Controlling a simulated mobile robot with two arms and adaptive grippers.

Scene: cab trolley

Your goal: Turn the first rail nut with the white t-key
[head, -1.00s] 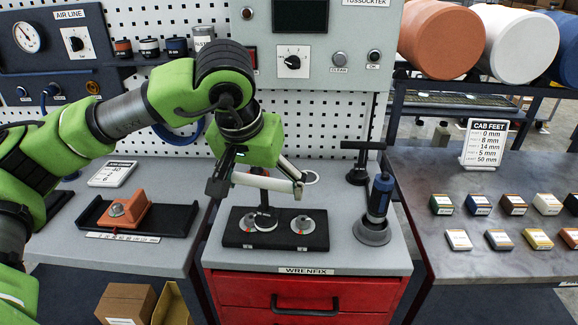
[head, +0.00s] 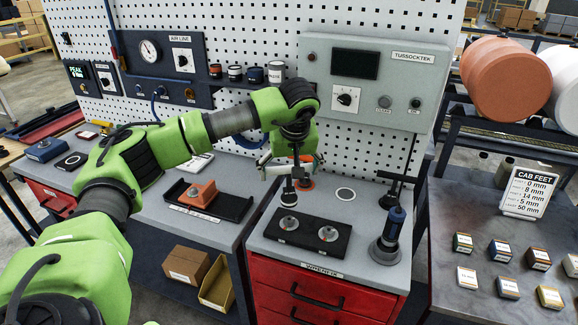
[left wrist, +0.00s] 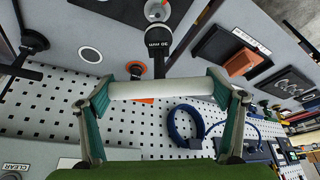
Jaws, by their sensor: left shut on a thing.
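The white t-key (left wrist: 155,89) has a white crossbar and a dark stem with a 30 mm label. My left gripper (head: 294,163) is shut on that crossbar, one finger at each end in the left wrist view (left wrist: 160,92). The key's dark socket end (head: 288,197) hangs down just above the left of two round metal nuts (head: 289,223), seemingly apart from it. The second nut (head: 327,234) sits to the right on the same black rail block (head: 308,249). Which is the first nut is not marked legibly. My right gripper is not in view.
A black T-handled key (head: 393,190) and a blue tool on a grey round base (head: 393,228) stand to the right. An orange piece (head: 306,184) sits behind my gripper. An empty white ring (head: 345,194) marks the bench. A control box (head: 376,75) hangs behind.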

